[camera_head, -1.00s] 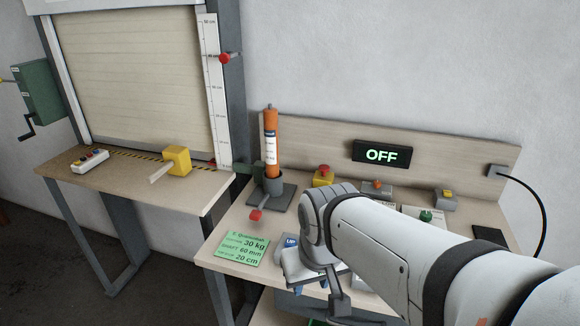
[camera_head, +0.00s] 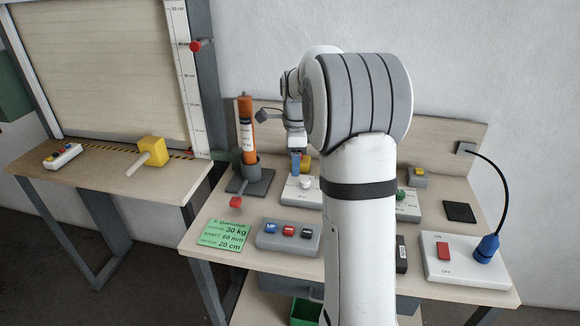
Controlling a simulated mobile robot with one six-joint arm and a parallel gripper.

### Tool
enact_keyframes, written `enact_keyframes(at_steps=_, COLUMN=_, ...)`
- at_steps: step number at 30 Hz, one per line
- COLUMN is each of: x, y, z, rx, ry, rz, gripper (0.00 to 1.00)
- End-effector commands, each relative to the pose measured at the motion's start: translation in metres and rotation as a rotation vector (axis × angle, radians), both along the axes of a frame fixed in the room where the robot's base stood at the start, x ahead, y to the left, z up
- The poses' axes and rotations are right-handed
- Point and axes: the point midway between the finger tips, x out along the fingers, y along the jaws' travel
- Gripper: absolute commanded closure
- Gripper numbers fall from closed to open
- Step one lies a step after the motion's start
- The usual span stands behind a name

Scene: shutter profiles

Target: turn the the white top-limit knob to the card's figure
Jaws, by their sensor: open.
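The white knob (camera_head: 306,183) sits on a pale box (camera_head: 296,194) on the right-hand bench, behind the button box. The green card (camera_head: 223,236) lies at the bench's front left and reads 30 kg, shaft 60 mm and 20 cm; its smaller words are too small to read surely. My gripper (camera_head: 296,163) points down just above and behind the white knob, apart from it as far as I can see. Its fingers look blue and small, with nothing seen between them; it is open. My arm hides the middle of the bench and part of the pale box.
An orange tube (camera_head: 247,125) stands upright in a grey holder left of my gripper. A button box (camera_head: 288,237) lies in front of the knob. A white switch box (camera_head: 466,262) with a blue plug is at right. The shutter (camera_head: 95,65) and its scale stand at left.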

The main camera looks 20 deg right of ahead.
Motion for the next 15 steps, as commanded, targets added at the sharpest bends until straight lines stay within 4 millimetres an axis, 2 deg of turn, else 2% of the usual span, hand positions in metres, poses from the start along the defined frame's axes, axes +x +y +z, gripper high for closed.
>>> enact_keyframes(at_steps=1, x=0.017, y=-0.014, z=-0.009, rx=0.008, ry=0.015, rz=-0.123, gripper=0.48)
enact_keyframes(at_steps=6, x=0.055, y=-0.049, z=-0.036, rx=0.027, ry=0.047, rz=-0.483, gripper=0.48)
enact_keyframes(at_steps=10, x=0.068, y=-0.065, z=-0.049, rx=0.032, ry=0.058, rz=-0.642, gripper=0.48)
enact_keyframes(at_steps=15, x=0.073, y=-0.071, z=-0.062, rx=0.034, ry=0.066, rz=-0.711, gripper=0.48)
